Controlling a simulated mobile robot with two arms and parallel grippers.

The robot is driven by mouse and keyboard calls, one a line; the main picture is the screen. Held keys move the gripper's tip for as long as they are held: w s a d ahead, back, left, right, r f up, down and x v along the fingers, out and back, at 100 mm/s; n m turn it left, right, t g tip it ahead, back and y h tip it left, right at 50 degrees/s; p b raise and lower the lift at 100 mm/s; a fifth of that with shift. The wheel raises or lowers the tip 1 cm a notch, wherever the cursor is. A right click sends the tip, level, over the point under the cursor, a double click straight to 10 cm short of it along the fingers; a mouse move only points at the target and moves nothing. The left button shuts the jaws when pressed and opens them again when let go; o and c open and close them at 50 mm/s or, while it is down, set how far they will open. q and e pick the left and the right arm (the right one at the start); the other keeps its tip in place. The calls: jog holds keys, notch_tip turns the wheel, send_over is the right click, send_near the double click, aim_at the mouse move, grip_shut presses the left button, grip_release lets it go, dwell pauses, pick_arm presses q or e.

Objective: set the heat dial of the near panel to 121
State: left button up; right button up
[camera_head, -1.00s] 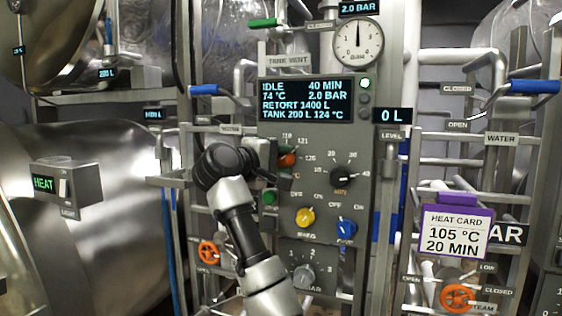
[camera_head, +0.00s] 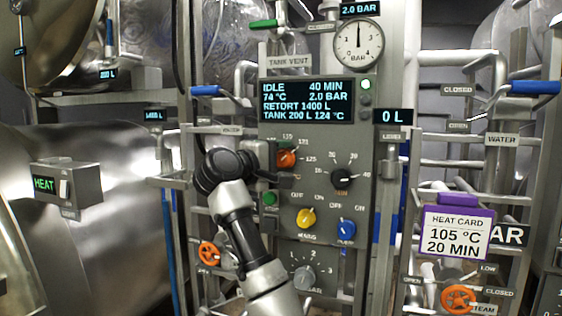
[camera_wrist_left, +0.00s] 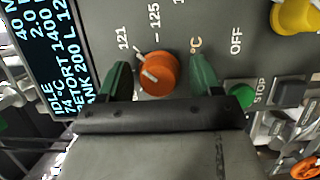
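The heat dial is an orange knob (camera_head: 286,158) at the upper left of the near panel's (camera_head: 325,215) controls. In the left wrist view the heat dial (camera_wrist_left: 160,74) sits between my green fingertips, with a small gap on each side. Its white mark points toward the tick by 121, as far as I can tell. My left gripper (camera_wrist_left: 161,78) is open and empty, in front of the panel. In the head view my left gripper (camera_head: 272,164) is just left of the dial, partly hidden by its own wrist. My right gripper is not in view.
A black dial (camera_head: 341,178), a yellow knob (camera_head: 306,218) and a blue knob (camera_head: 346,230) sit close by. A green button (camera_head: 269,198) is just below the gripper. The display (camera_head: 306,100) reads IDLE, 74 °C. A heat card (camera_head: 456,232) reads 105 °C, 20 MIN.

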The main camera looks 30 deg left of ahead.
pick_arm(q)
jog(key=s+a+b, duration=0.1)
jog(key=s+b, duration=0.2)
jog(key=s, duration=0.7)
jog(key=shift+s+a+b, duration=0.35)
